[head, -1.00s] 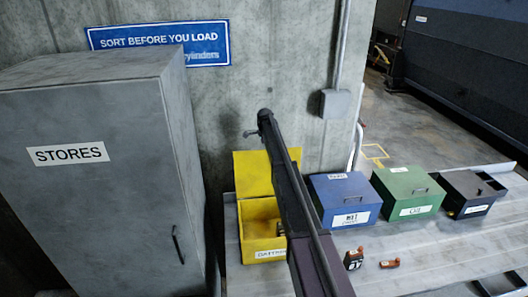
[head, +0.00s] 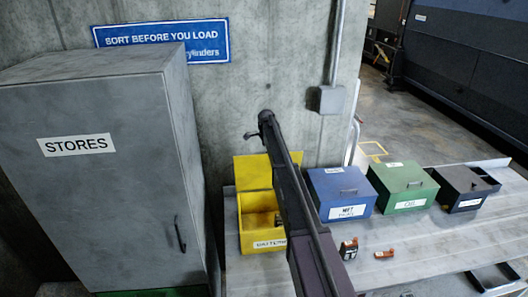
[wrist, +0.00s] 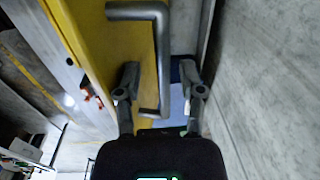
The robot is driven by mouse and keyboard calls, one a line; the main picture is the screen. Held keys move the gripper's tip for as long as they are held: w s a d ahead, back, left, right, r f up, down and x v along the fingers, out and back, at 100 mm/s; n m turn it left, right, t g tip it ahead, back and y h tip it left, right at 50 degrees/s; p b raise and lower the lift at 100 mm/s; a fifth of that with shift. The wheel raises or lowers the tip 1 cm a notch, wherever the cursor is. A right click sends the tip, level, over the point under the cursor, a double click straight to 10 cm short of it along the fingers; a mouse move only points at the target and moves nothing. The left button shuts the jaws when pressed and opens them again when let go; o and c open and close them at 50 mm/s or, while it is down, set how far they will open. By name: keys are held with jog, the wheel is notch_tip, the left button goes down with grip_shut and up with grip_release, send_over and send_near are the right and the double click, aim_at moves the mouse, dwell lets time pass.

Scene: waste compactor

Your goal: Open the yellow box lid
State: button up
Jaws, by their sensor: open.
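The yellow box (head: 246,226) stands on the bench beside the grey cabinet, with a BATTERIES-like label on its front. Its yellow lid (head: 253,172) stands raised at the back, and the box is open; a dark item shows inside. My arm crosses in front of the box's right side. In the wrist view the yellow lid (wrist: 88,35) fills the upper left, with its grey bar handle (wrist: 163,50) sticking out. My gripper (wrist: 160,78) is open, and the handle's lower end shows between its fingers. I cannot tell whether they touch it.
The grey STORES cabinet (head: 100,190) rises close to the box's left. A blue box (head: 340,190), a green box (head: 403,186) and a black box (head: 463,186) stand to the right. Two small orange-and-dark items (head: 348,249) (head: 385,254) lie on the bench (head: 440,235).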

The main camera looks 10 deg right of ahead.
jog(key=s+a+f+b, duration=0.1)
jog(key=s+f+b, duration=0.5)
jog(key=s, duration=0.3)
jog(key=s+f+b, duration=0.6)
jog(key=s, duration=0.4)
jog(key=shift+s+a+f, duration=0.25)
jog(key=shift+a+f, duration=0.05)
jog(key=shift+a, duration=0.05)
dwell(0.4)
jog(key=s+a+f+n+b, duration=0.2)
jog(key=s+f+n+b, duration=0.2)
jog(key=s, duration=0.6)
jog(key=s+a+f+n+b, duration=0.2)
jog(key=s+f+n+b, duration=0.2)
jog(key=s+n, duration=0.4)
jog(key=s+a+f+n+b, duration=0.2)
jog(key=s+f+n+b, duration=0.2)
jog(key=s, duration=0.9)
jog(key=n, duration=0.3)
jog(key=shift+s+a+g, duration=0.15)
jog(key=shift+s+g, duration=0.05)
jog(key=shift+g, duration=0.2)
